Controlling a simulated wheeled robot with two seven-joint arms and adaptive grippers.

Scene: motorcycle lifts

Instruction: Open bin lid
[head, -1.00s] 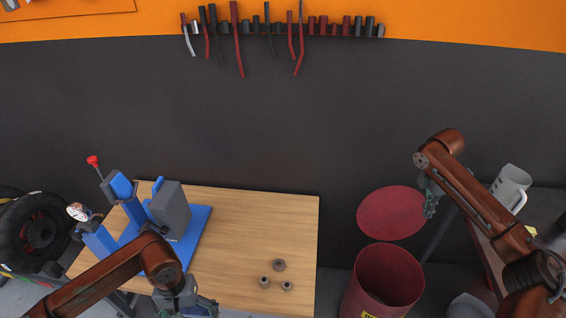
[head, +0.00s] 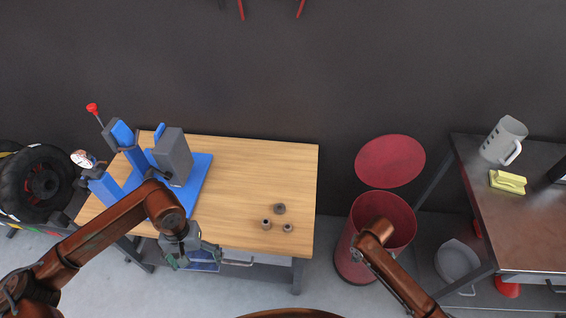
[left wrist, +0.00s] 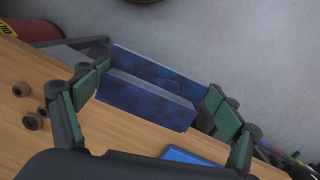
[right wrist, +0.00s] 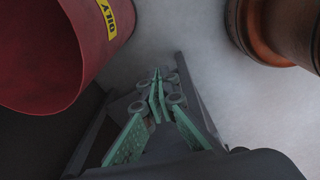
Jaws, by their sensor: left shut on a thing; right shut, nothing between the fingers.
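The red bin (head: 357,270) stands on the floor right of the wooden table, its mouth uncovered. Its round red lid (head: 390,160) is raised behind the opening. The bin also shows in the right wrist view (right wrist: 45,75), with a yellow label. My right gripper (right wrist: 155,82) is shut and empty, beside the bin and apart from it; in the head view it is hidden. My left gripper (left wrist: 155,95) is at the table's front edge with its fingers on either side of a blue drawer-like box (left wrist: 150,85). It also shows in the head view (head: 192,262).
The wooden table (head: 250,170) holds a blue and grey fixture (head: 175,155) and several small metal parts (head: 279,209). A metal bench (head: 515,235) at the right carries a jug (head: 503,140) and a yellow item (head: 508,181). A grey bucket (head: 458,262) sits below it.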

